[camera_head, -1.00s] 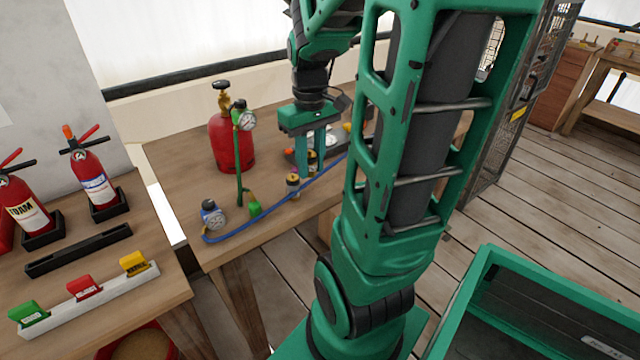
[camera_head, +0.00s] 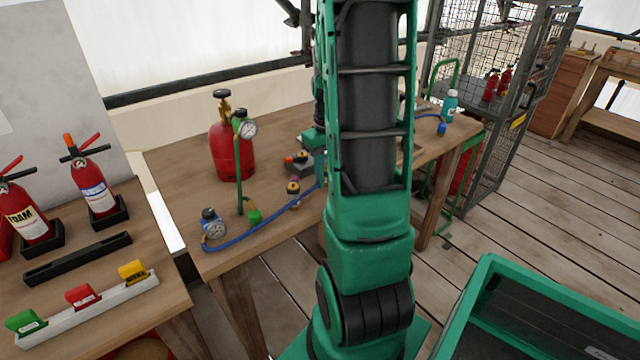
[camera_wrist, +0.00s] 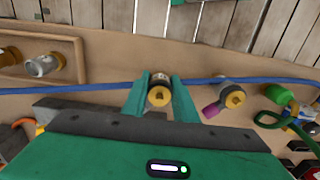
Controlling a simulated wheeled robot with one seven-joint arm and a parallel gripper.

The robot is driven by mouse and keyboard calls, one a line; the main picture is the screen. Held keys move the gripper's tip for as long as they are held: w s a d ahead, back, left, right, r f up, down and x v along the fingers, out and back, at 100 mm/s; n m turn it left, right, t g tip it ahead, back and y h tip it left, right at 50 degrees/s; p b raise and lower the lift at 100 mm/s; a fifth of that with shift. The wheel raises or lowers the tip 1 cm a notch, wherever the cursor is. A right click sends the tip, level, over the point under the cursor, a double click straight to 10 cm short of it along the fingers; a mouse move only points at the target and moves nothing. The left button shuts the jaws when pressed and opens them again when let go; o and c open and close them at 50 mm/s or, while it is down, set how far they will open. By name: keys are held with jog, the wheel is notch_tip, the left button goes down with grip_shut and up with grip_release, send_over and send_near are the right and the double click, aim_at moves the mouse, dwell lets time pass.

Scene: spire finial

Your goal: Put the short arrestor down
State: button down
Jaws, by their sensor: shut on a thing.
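The short arrestor (camera_wrist: 160,93), seen nearly end-on with a brass cap and pale body, is between the two green fingers of my gripper (camera_wrist: 160,90) in the wrist view. The fingers are shut on it. Whether its base touches the table cannot be told. In the head view, my arm hides the held arrestor and most of my gripper. A second brass-topped fitting (camera_wrist: 232,97) with a purple tag stands on the table to its right, apart from it; it also shows in the head view (camera_head: 293,188).
A blue hose (camera_head: 250,240) crosses the table beside the fittings. A red cylinder (camera_head: 232,150) with a gauge stands at the back left. A wooden tray (camera_wrist: 75,60) with brass fittings lies left in the wrist view. Bare tabletop (camera_head: 180,165) shows left of the cylinder.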

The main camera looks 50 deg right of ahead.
jog(key=shift+f, duration=1)
jog(key=c, duration=1.4)
grip_release()
jog(key=shift+f, duration=0.1)
jog(key=shift+c, duration=0.2)
